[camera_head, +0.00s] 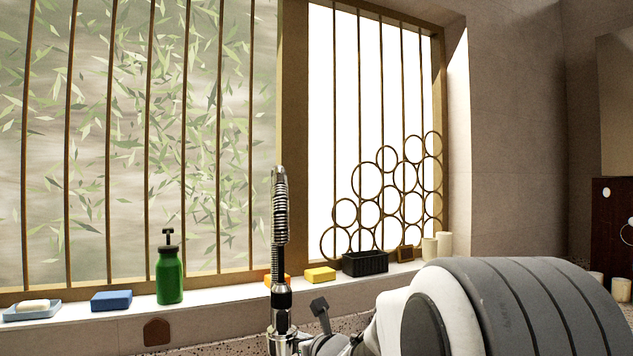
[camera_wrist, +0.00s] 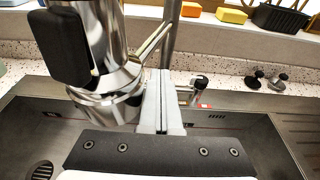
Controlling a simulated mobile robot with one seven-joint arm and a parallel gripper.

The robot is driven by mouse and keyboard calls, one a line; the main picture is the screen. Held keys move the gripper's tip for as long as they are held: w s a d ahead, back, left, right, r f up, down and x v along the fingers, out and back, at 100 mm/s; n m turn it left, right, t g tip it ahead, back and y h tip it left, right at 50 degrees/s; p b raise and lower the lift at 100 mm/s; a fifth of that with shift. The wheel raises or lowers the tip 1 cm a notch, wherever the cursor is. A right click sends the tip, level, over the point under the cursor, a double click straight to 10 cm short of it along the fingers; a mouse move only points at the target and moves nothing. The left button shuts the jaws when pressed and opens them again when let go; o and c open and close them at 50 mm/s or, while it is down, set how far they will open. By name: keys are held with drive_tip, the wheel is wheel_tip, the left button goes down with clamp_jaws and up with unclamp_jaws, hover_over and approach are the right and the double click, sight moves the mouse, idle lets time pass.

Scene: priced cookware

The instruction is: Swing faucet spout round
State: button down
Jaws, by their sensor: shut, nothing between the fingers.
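The faucet (camera_head: 280,215) is a tall chrome and black column with a spring coil, standing upright in front of the window sill in the head view. Its base is cut off by the lower edge there. In the wrist view a thick chrome faucet part (camera_wrist: 112,75) with a black piece (camera_wrist: 58,45) fills the upper left, close to the camera. A thin bar runs from it toward the upright behind. My gripper (camera_wrist: 160,76) is shut and empty, its pale fingers just right of the chrome part. I cannot tell whether they touch it.
A steel sink (camera_wrist: 235,140) lies below, with a drain at lower left. Two small dark knobs (camera_wrist: 266,79) stand on the speckled counter. The sill holds a green bottle (camera_head: 170,276), blue sponge (camera_head: 111,300), yellow sponge (camera_head: 320,274) and black basket (camera_head: 365,263).

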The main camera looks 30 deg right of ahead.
sight(279, 340)
drive_tip(key=shift+w+a+f+b, duration=0.1)
drive_tip(key=shift+w+a+b, duration=0.2)
drive_tip(key=shift+a+b, duration=0.3)
drive_tip(key=shift+w+a+b, duration=0.25)
drive_tip(key=shift+a+b, duration=0.35)
drive_tip(key=shift+a, duration=0.05)
drive_tip(key=shift+w+a+f+b, duration=0.1)
drive_tip(key=shift+w+a+b, duration=0.2)
drive_tip(key=shift+a+b, duration=0.3)
drive_tip(key=shift+a+r, duration=0.1)
drive_tip(key=shift+r, duration=0.1)
drive_tip(key=s+d+r+p, duration=0.2)
drive_tip(key=s+p, duration=0.2)
drive_tip(key=s, duration=0.5)
drive_tip(key=shift+s+d+r, duration=0.25)
drive_tip(key=shift+s+d, duration=0.05)
drive_tip(key=shift+s, duration=0.05)
drive_tip(key=shift+s+p, duration=0.1)
drive_tip(key=shift+p, duration=0.2)
